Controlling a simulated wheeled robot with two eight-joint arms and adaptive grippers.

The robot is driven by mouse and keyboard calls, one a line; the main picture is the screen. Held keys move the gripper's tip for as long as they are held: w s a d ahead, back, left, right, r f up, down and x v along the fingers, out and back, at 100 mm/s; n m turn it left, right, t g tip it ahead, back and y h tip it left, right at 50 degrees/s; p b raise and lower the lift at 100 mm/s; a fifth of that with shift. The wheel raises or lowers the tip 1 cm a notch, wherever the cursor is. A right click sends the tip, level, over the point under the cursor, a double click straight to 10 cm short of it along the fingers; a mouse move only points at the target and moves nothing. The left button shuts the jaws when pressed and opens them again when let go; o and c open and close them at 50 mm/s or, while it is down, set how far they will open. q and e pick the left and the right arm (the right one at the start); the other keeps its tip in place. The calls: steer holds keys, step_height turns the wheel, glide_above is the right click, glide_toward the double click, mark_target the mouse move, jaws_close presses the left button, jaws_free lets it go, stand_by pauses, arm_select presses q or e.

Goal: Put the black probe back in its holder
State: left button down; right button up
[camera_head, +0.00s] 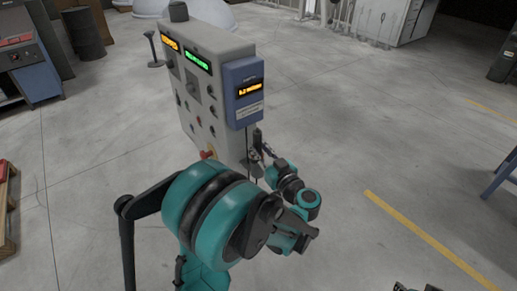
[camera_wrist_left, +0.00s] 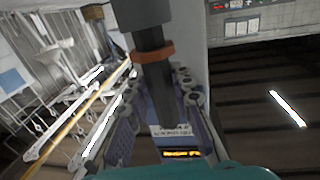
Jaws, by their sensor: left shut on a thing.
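The black probe (camera_head: 257,139) is upright in the head view, just below a blue meter box (camera_head: 243,84) with an amber display. My left gripper (camera_head: 262,154) is shut on it. In the left wrist view the probe (camera_wrist_left: 152,75) runs down between the finger pads, with an orange-brown ring around it and a wider dark grey part at the top. The meter box's label and amber display (camera_wrist_left: 180,154) show behind the fingers. I cannot make out the holder or whether the probe touches it. Dark parts at the head view's bottom right edge may be my right gripper (camera_head: 402,287).
The meter box is on the right side of a grey control cabinet (camera_head: 205,85) with lit displays, knobs and a red button. A blue machine (camera_head: 25,65) and a dark drum (camera_head: 86,33) stand at the far left.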

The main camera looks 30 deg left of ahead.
arm_select(q)
steer(key=shift+f+b, duration=0.45)
steer(key=shift+f, duration=0.05)
stand_by(0.4)
steer(key=c, duration=1.2)
jaws_free()
steer(key=shift+d, duration=0.1)
